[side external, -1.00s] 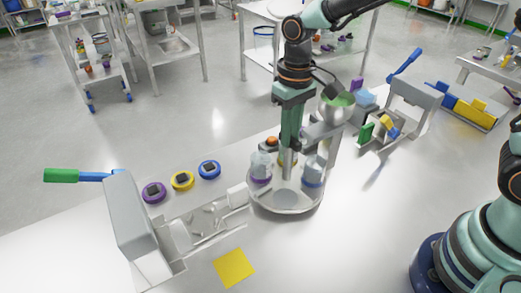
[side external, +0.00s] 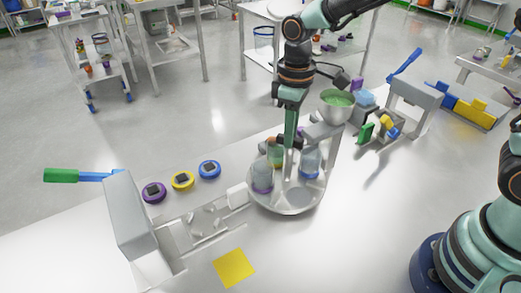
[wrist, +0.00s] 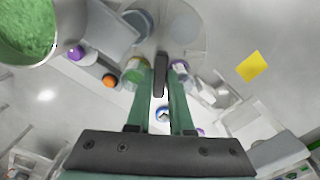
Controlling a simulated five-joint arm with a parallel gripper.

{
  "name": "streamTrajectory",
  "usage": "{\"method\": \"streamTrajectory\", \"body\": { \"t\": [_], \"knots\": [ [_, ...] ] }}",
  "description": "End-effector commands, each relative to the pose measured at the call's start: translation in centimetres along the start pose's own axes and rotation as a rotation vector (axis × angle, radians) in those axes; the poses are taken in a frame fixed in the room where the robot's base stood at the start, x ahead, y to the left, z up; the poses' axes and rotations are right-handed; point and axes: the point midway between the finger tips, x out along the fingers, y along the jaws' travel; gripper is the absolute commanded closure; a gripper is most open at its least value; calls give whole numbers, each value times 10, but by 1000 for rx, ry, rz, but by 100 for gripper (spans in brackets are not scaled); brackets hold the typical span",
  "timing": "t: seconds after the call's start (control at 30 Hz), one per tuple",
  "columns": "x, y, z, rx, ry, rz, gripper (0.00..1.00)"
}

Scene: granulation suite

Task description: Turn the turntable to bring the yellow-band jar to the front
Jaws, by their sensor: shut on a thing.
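The round grey turntable (side external: 290,207) stands on the pale bench and also shows in the wrist view (wrist: 203,35). The yellow-band jar (side external: 275,155), with green contents, is at its back left, partly hidden; it also shows in the wrist view (wrist: 135,72). The purple-band jar (side external: 262,178) is at the left, towards the front. The blue-band jar (side external: 310,161) is at the right, towards the back. My gripper (side external: 290,141) is above the turntable's middle, between the jars. It is shut on the dark turntable handle (wrist: 160,75).
A bowl of green material (side external: 338,99) stands close behind right. A grey housing with a green-tipped lever (side external: 128,215) stands at left. Purple, yellow and blue ring buttons (side external: 182,181) lie behind it. A yellow square (side external: 234,268) marks the bench in front; the front right is clear.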

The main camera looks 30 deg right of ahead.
Motion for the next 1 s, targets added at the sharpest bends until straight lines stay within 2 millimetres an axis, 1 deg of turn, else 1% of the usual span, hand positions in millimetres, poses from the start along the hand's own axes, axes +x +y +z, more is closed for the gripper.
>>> {"method": "streamTrajectory", "body": {
  "t": [0.03, 0.4, 1.0],
  "knots": [
    [-3, 0, 0, -21, 2, 1, 100],
    [-3, 0, 0, -140, 2, 1, 100],
    [-3, 0, 0, -177, 2, 1, 100]
  ]
}}
